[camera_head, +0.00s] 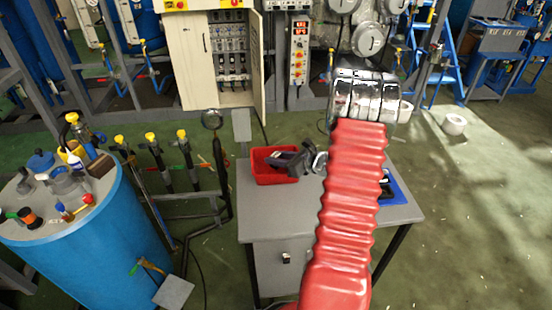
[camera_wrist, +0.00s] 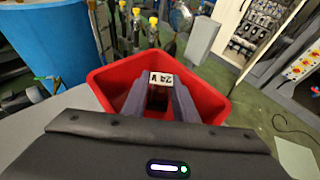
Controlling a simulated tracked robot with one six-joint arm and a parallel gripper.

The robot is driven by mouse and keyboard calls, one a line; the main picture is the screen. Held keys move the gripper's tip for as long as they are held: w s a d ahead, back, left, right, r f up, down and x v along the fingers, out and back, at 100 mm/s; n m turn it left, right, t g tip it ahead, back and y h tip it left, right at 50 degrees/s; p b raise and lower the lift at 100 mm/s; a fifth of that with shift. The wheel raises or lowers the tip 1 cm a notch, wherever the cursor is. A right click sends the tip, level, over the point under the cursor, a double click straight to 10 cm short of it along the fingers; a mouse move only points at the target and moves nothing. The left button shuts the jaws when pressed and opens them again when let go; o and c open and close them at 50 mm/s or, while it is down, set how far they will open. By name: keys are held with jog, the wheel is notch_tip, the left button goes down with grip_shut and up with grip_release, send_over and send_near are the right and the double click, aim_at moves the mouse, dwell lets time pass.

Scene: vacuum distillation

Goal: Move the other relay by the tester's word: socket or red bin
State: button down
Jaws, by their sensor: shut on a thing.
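My gripper (camera_head: 297,160) hangs over the red bin (camera_head: 262,178) at the back left of the grey table. In the wrist view, the two dark fingers of my gripper (camera_wrist: 158,90) are shut on a small relay (camera_wrist: 161,78). The relay has a white label with dark print that appears upside down and seems to read 24 V. The relay lies within the outline of the red bin (camera_wrist: 103,82); its height above the bin floor is hard to tell. A blue mat (camera_head: 396,190) with a dark device lies on the table's right side, partly behind my arm.
The grey table (camera_head: 270,215) has free room left of my arm. A blue drum (camera_head: 90,245) with bottles and tools stands left. An open cabinet (camera_head: 222,60) stands behind. Valve pipes with yellow caps (camera_head: 150,138) rise between drum and table.

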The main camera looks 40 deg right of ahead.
jog(key=shift+f, duration=0.45)
jog(key=shift+s+a+f, duration=0.1)
jog(key=shift+f, duration=0.15)
jog(key=c, duration=1.4)
grip_release()
jog(key=shift+a+f, duration=0.1)
jog(key=shift+f, duration=0.05)
jog(key=shift+r, duration=0.65)
jog(key=v, duration=1.2)
jog(key=shift+r, duration=0.25)
